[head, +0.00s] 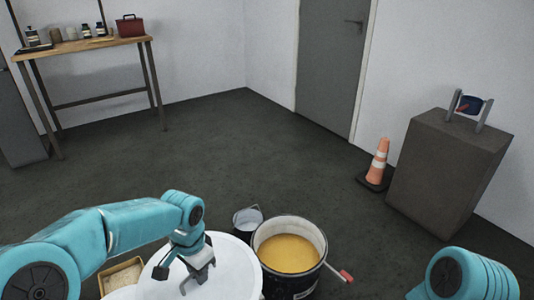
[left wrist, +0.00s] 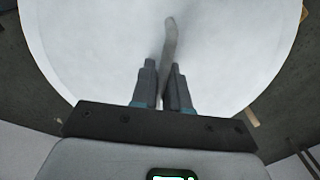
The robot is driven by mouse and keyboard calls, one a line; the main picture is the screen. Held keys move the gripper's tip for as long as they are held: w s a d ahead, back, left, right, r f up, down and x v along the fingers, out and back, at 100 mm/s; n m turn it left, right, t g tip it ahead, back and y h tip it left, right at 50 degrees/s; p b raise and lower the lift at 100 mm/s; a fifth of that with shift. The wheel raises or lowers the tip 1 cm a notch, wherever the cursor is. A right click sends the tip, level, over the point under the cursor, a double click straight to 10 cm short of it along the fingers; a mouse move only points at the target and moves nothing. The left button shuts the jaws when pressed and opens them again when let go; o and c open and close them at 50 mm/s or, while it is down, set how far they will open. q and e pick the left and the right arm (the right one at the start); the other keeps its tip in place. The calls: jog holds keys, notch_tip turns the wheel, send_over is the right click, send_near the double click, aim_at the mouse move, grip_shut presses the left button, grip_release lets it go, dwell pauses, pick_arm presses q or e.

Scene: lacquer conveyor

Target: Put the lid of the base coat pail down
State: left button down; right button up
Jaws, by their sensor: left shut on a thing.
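The base coat pail (head: 313,270) is a dark pail with a pale inner rim, standing open at the bottom centre of the head view with yellow-orange liquid inside. Its lid (head: 238,274) is a large white disc just left of the pail. My left gripper (head: 198,275) is over the lid and shut on its grey handle. In the left wrist view the lid (left wrist: 90,50) fills most of the picture, and the handle runs up from between the fingers of my left gripper (left wrist: 164,85). I cannot tell whether the lid touches anything below. My right gripper is out of view.
A small dark bucket (head: 247,217) stands behind the lid. A red-ended tool (head: 345,276) sticks out right of the pail. A shallow tray (head: 123,277) lies at lower left. A traffic cone (head: 377,163) and grey block (head: 446,170) stand right. The floor beyond is clear.

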pick_arm(q)
jog(key=r+n, duration=0.1)
jog(key=a+r+n, duration=0.1)
jog(key=r, duration=0.1)
jog(key=w+a+r+n, duration=0.1)
jog(key=r, duration=0.1)
jog(key=shift+a+r, duration=0.1)
jog(key=shift+r, duration=0.05)
notch_tip(320, 180, up, 2)
jog(key=s+n, duration=0.3)
jog(key=n, duration=0.2)
notch_tip(320, 180, up, 16)
jog(key=p, duration=2.5)
send_over(186, 285)
jog(key=s, duration=0.2)
jog(key=shift+w+m+b, duration=0.15)
jog(key=shift+m+b, duration=0.15)
